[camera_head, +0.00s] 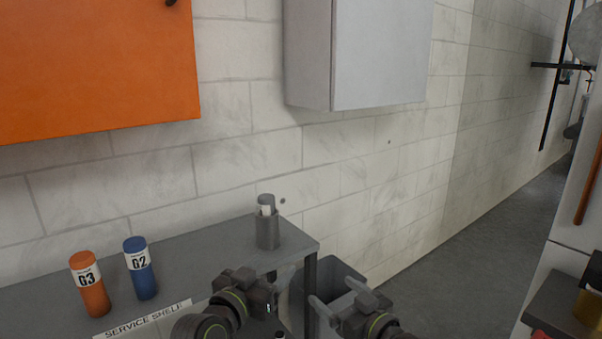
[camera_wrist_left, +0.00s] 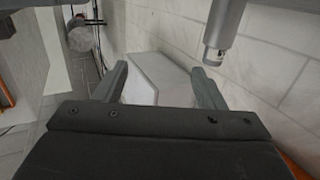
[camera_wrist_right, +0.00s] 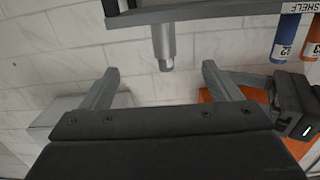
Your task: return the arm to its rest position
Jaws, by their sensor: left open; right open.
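My left gripper (camera_head: 275,283) is over the front right corner of the service shelf in the head view. Its two fingers stand apart with nothing between them in the left wrist view (camera_wrist_left: 160,80). My right gripper (camera_head: 337,298) is to its right, in front of the grey bin. Its fingers are also spread and empty in the right wrist view (camera_wrist_right: 160,82). Both grippers are apart from the grey cylinder (camera_head: 267,229), which stands upright at the shelf's right end. Most of both arms is out of the head view.
The service shelf (camera_head: 215,262) carries an orange G3 canister (camera_head: 92,287) and a blue G2 canister (camera_head: 140,270). An open grey bin (camera_head: 338,270) stands right of it. A pale cabinet (camera_head: 375,55) and an orange panel (camera_head: 90,70) hang above. Open floor (camera_head: 470,240) lies to the right.

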